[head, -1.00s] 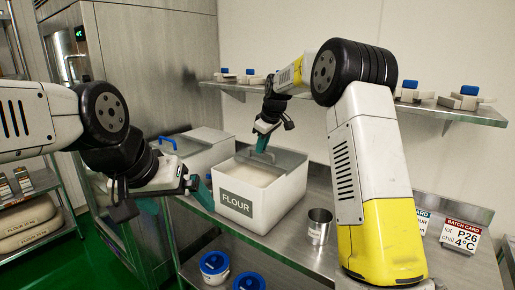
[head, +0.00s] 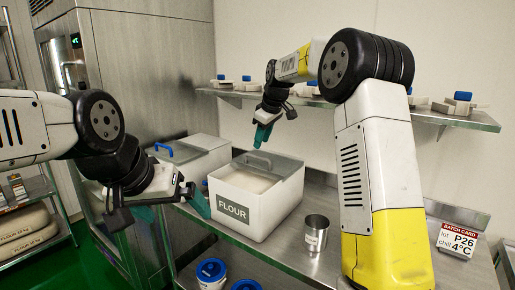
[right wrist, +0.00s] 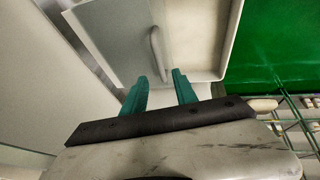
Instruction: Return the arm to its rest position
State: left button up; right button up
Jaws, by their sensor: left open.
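My right arm (head: 375,150) rises from the lower right and bends over at its black joint. Its gripper (head: 262,134) hangs just above the white flour bin (head: 262,218), near the handle on its grey lid (head: 272,163). In the right wrist view, its two teal fingers (right wrist: 159,91) are apart with nothing held, and the pale lid handle (right wrist: 157,55) stands beyond the tips. My left gripper (head: 175,207) is open at the left, low beside the flour bin, and its teal fingers look empty. The bin lies partly open, with flour showing.
A metal cup (head: 316,234) stands right of the flour bin on the steel table (head: 275,250). A second bin with a blue handle (head: 178,153) is behind left. A wall shelf (head: 440,112) with blue-topped items runs behind my right arm. A batch card (head: 461,239) stands at right.

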jog(key=shift+s+d+r, duration=0.1)
jog(key=shift+s+r, duration=0.15)
jog(key=shift+r, duration=0.3)
jog(key=s+d+r+m+t, duration=0.1)
jog(key=s+d+r+m, duration=0.2)
jog(key=s, duration=0.7)
jog(key=s+d+r+m, duration=0.2)
jog(key=s+d, duration=0.2)
jog(key=s, duration=0.6)
jog(key=s+d+f+m, duration=0.1)
jog(key=s+f+m, duration=0.1)
jog(key=s, duration=0.7)
jog(key=s+d+f+m, duration=0.1)
jog(key=s+f+m, duration=0.2)
jog(key=s, duration=0.7)
notch_tip(320, 180, down, 2)
jog(key=shift+f+t, duration=0.15)
jog(key=shift+t, duration=0.25)
